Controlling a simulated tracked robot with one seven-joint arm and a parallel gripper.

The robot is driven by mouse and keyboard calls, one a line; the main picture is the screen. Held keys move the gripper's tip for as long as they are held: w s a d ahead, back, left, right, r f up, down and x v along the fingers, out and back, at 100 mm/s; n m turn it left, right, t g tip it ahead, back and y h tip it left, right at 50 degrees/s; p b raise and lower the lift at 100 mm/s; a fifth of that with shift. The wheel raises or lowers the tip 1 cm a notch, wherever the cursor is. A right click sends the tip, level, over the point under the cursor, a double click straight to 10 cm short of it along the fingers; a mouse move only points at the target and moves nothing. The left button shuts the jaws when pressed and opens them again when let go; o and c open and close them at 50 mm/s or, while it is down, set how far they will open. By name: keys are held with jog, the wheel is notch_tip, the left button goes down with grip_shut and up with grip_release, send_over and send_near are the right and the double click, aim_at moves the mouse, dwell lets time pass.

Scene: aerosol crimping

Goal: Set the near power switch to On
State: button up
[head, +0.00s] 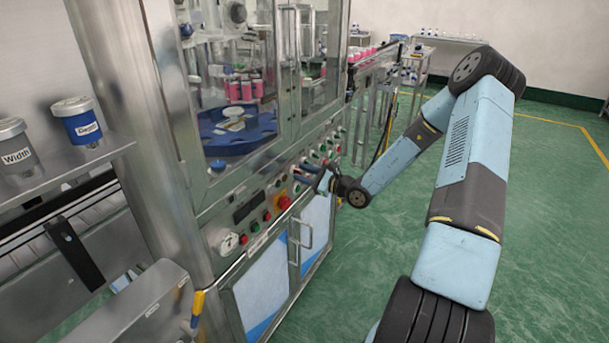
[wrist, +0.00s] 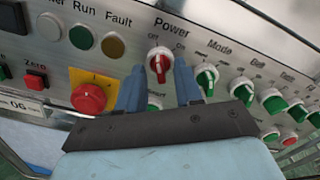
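The power switch (wrist: 160,66) is a red knob on a white round base, under the label "Power" with "Off" to the left and "On" to the right. Its handle stands close to upright in the wrist view; I cannot tell exactly which mark it points at. My gripper (wrist: 159,72) is open, with one blue finger on each side of the knob and no clear contact. In the head view my gripper (head: 323,181) is at the machine's control panel (head: 256,207), and the power switch cannot be made out there.
A red emergency stop button (wrist: 89,97) on a yellow plate sits left of my fingers. A row of green switches, starting with the Mode switch (wrist: 206,77), runs to the right. A cabinet door handle (head: 301,234) sticks out below the panel. Green floor to the right is clear.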

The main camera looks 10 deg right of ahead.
jog(key=shift+c, duration=0.2)
grip_shut()
jog(key=shift+m, duration=0.3)
jog(key=m, duration=1.1)
jog(key=shift+d, duration=0.1)
jog(key=shift+m, duration=0.3)
dwell(0.4)
jog(key=shift+o, duration=0.2)
grip_release()
